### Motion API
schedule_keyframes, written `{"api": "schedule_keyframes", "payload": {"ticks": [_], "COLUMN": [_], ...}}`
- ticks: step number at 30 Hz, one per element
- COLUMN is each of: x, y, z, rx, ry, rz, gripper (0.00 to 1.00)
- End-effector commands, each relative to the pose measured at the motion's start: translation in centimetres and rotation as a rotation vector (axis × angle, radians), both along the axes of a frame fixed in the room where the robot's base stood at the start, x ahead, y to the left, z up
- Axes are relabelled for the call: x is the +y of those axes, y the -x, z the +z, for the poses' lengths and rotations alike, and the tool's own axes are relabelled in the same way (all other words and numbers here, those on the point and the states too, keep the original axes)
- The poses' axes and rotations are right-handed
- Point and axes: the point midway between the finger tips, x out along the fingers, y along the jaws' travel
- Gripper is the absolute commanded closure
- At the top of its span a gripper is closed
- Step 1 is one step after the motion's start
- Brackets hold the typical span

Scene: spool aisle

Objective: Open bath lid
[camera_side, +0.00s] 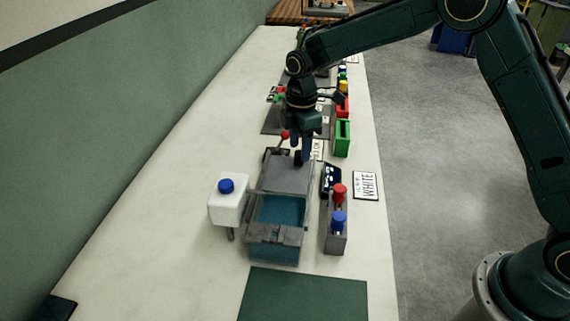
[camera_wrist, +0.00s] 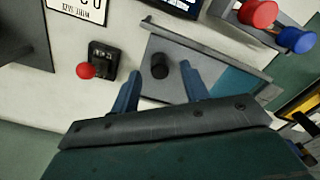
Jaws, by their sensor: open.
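The bath (camera_side: 274,249) is a grey box on the bench. A flat grey lid (camera_side: 285,175) covers its far part, and blue liquid (camera_side: 281,212) shows in the near part. The wrist view shows the lid (camera_wrist: 185,58) with a round black knob (camera_wrist: 159,66) standing on it. My gripper (camera_side: 301,158) points down over the far end of the lid. In the wrist view my gripper (camera_wrist: 161,72) has its two blue fingers apart, with the knob appearing between their tips. I cannot tell whether the fingers reach down to the knob's height.
A white bottle with a blue cap (camera_side: 228,205) stands left of the bath. A grey rack with red and blue caps (camera_side: 337,235) stands close on the right. A red-knobbed lever (camera_wrist: 88,71) is just beyond the lid. A green mat (camera_side: 303,296) lies in front.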

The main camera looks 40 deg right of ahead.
Motion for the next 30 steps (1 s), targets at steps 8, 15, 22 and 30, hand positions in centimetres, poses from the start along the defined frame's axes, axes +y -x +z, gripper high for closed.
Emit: {"api": "schedule_keyframes", "payload": {"ticks": [8, 15, 22, 30], "x": [0.0, 0.0, 0.0, 0.0], "y": [-0.1, 0.0, 0.0, 0.0], "z": [4.8, 8.6, 10.7, 11.1], "rx": [-0.004, -0.002, -0.002, 0.0], "ry": [-0.001, -0.001, -0.001, 0.0], "rz": [0.0, 0.0, 0.0, 0.0], "gripper": [0.55, 0.55, 0.55, 0.55]}}
